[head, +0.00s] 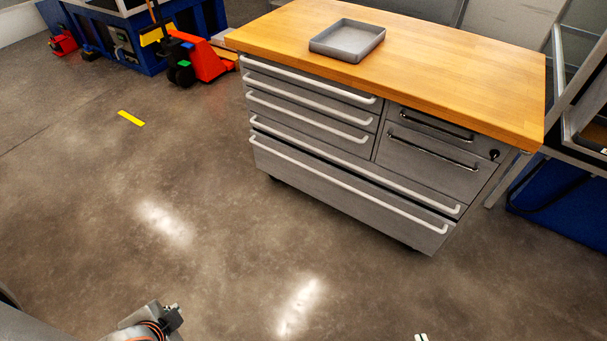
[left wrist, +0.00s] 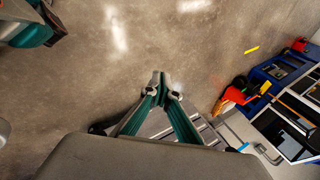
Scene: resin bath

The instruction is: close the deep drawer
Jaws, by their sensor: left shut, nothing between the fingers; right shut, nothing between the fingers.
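The deep drawer (head: 340,195) is the wide bottom drawer of the grey cabinet (head: 478,192), with a long white handle. Its front looks about flush with the drawers above; I see no clear gap, but cannot tell whether it is fully shut. My right gripper (head: 421,338) shows only as pale fingertips at the bottom edge of the head view, over the floor and apart from the cabinet. My left gripper (left wrist: 162,84) is shut and empty in the left wrist view. Grey cabinet fronts (left wrist: 212,134) show partly behind its fingers.
The cabinet has a wooden top (head: 455,72) with a grey tray (head: 347,40) on it. A red pallet truck (head: 206,60) and a blue bench (head: 130,45) stand at the back left. A metal frame stands at the right. The floor before the cabinet is clear.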

